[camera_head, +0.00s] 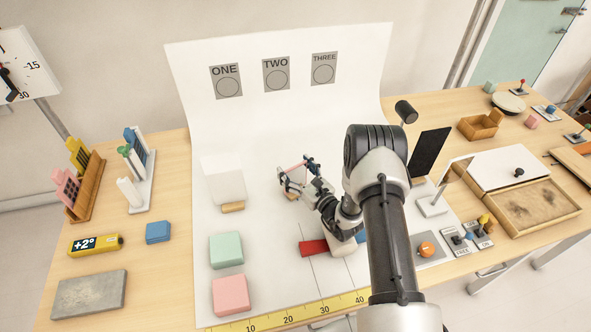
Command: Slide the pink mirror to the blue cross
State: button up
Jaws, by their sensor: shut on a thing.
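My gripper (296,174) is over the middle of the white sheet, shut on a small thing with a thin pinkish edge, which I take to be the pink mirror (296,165). The fingers hide most of it, and a bit of wooden base shows below. I cannot make out a blue cross on the sheet. My arm covers the area to the right, where a small patch of blue (362,237) shows beside it; its shape cannot be told.
A white panel on a wooden base (232,207) stands left of my gripper. A red block (313,247) lies in front, with green (226,249) and pink (230,294) blocks at left. A yellow ruler (270,322) runs along the front. A black panel (429,151) stands at right.

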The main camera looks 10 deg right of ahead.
dwell(0.3)
jog(key=o, duration=1.2)
jog(key=shift+f, duration=0.1)
